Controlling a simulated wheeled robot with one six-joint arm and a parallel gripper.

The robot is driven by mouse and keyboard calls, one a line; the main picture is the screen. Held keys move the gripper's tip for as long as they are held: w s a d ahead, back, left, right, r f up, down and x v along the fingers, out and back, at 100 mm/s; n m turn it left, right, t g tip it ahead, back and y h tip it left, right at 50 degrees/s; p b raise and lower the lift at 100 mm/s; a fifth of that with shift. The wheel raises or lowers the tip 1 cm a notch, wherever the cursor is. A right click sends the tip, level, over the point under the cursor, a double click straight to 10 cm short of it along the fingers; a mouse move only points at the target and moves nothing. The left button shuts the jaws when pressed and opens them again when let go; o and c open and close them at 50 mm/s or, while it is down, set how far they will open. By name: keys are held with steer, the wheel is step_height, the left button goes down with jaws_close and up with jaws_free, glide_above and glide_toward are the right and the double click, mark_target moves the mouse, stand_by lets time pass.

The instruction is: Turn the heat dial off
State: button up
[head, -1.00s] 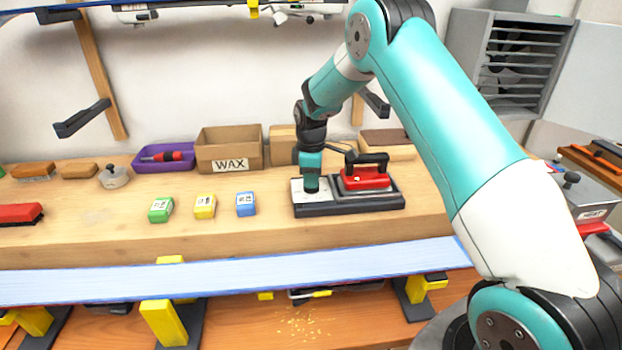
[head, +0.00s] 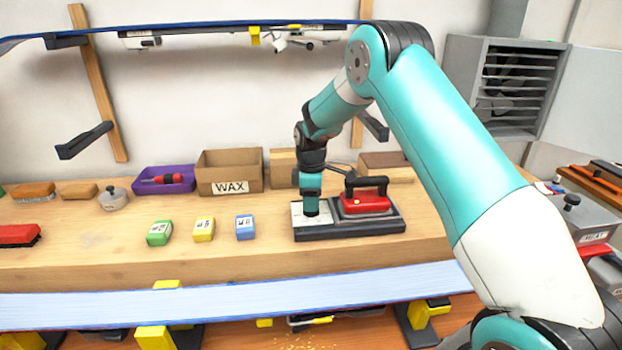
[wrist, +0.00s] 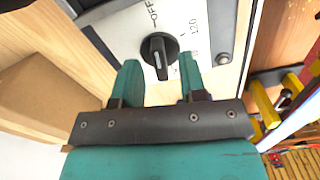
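The heat dial (wrist: 158,54) is a black round knob on a pale plate (wrist: 205,14) marked OFF and 120. A white line on the knob lies toward my gripper's side, away from the OFF mark. My gripper (wrist: 158,63) is open, with its two teal fingers apart and the dial in the gap ahead of them. I cannot tell whether either finger touches the knob. In the head view my gripper (head: 311,210) points down at the left end of the dark base (head: 350,233), and hides the dial. The red iron (head: 365,203) rests on that base.
A WAX box (head: 230,172) and a purple tray (head: 165,181) stand behind to the left. Green (head: 159,233), yellow (head: 204,229) and blue (head: 245,227) blocks lie left of the base. A long blue-edged ski (head: 230,292) runs along the front.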

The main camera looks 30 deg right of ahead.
step_height(320, 180, up, 17)
steer(key=b, duration=0.2)
steer(key=shift+f, duration=0.1)
stand_by(0.4)
steer(key=s+a+r+m+y, duration=0.1)
steer(key=s+a+r+m, duration=0.15)
steer(key=s+a, duration=1.05)
steer(key=s+a+f+m+y, duration=0.1)
steer(key=s+a, duration=0.2)
steer(key=s, duration=0.8)
steer(key=s+a+f+m+y, duration=0.1)
steer(key=s+a, duration=0.3)
steer(key=s, duration=0.8)
steer(key=shift+s+f+y, duration=0.15)
steer(key=shift+f+y, duration=0.4)
steer(key=shift+y, duration=0.05)
steer(key=shift+a, duration=0.1)
